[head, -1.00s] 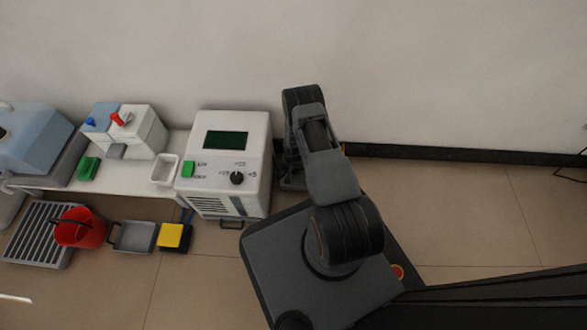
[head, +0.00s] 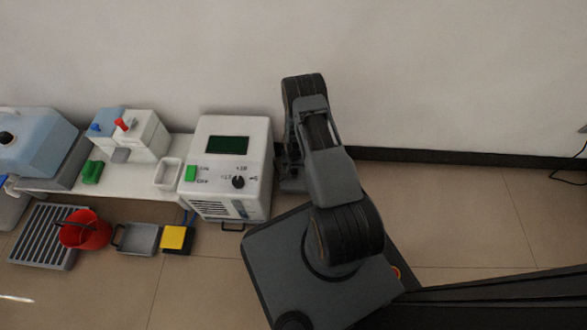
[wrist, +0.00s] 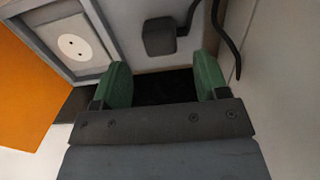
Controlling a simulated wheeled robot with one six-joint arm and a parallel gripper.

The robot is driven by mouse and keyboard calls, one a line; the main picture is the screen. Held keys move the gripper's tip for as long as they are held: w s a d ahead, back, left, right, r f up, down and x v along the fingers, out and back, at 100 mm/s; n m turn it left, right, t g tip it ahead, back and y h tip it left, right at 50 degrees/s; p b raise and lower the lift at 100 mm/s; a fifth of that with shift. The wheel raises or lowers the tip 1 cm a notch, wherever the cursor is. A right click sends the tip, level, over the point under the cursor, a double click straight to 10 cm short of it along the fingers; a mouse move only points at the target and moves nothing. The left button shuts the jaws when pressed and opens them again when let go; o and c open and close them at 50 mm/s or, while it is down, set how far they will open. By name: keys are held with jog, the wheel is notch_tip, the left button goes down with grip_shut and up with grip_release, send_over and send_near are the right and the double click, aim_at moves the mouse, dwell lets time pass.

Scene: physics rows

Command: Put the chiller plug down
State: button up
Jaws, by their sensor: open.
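In the wrist view, a dark grey block-shaped plug (wrist: 159,37) with a black cord lies on a pale grey surface. My gripper (wrist: 163,78) is open, with its two green fingertips apart and nothing seen between them. The plug is just beyond the fingertips, apart from them as far as I can tell. A white round socket face with two holes (wrist: 72,47) sits in a grey frame to the left, with no plug in it. In the head view, my arm hides the gripper, and I cannot see the plug there.
In the head view, a white unit with a green screen (head: 229,145) stands left of my arm. A red bucket (head: 84,232), a grey tray (head: 140,238) and a yellow-topped block (head: 176,238) are on the floor. An orange surface (wrist: 25,75) is at the wrist view's left.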

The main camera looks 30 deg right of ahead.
notch_tip(320, 180, up, 6)
jog(key=p, duration=0.2)
notch_tip(320, 180, up, 14)
jog(key=r+n, duration=0.1)
send_over(293, 171)
jog(key=w+a, duration=0.2)
jog(key=w, duration=0.1)
notch_tip(293, 171, up, 10)
jog(key=s+a+n+t, duration=0.1)
jog(key=s+a, duration=0.1)
jog(key=s+a+r+n, duration=0.2)
jog(key=s+r, duration=0.6)
jog(key=r, duration=0.1)
jog(key=s+a+r+n+t, duration=0.1)
jog(key=s+a+r+n, duration=0.1)
jog(key=s+r, duration=0.7)
jog(key=shift+a+r+t, duration=0.3)
jog(key=shift+a+r, duration=0.15)
jog(key=shift+a, duration=0.15)
notch_tip(293, 171, up, 39)
jog(key=t+p, duration=0.1)
jog(key=p, duration=3.6)
jog(key=shift+s+a+r, duration=0.15)
jog(key=shift+r, duration=0.05)
jog(key=shift+f, duration=0.1)
jog(key=shift+c, duration=0.2)
